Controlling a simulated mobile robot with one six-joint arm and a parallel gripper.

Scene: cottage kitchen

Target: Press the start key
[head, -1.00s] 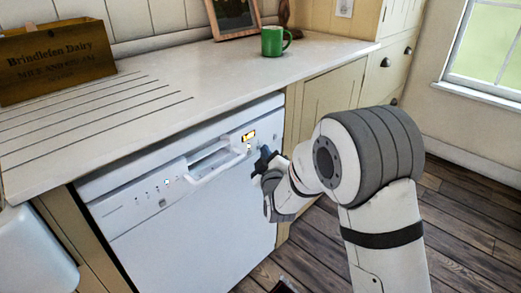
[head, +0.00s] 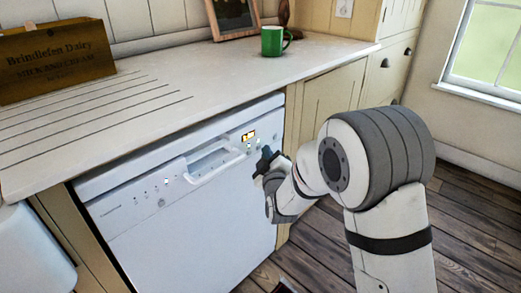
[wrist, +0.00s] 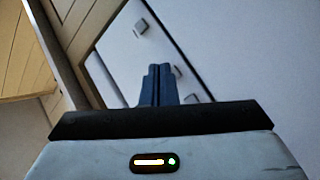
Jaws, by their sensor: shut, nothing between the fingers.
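The white dishwasher (head: 185,235) stands under the worktop, its door shut. Its control panel has a lit amber display (head: 249,136) at the right end, with small keys or lights (head: 248,147) just below it. I cannot read which one is the start key. My gripper (head: 265,156) is shut and empty, just below and right of these. In the wrist view, the shut dark fingers (wrist: 158,84) point at the white panel. One square key (wrist: 140,28) stands beyond the fingertips to the upper left, and another (wrist: 177,71) is right beside them, partly hidden. Contact cannot be judged.
A green mug (head: 272,41), a picture frame (head: 233,17) and a wooden crate (head: 55,62) stand on the worktop (head: 200,70). The dishwasher's recessed handle (head: 210,160) is left of my gripper. Wooden floor (head: 470,240) is open to the right.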

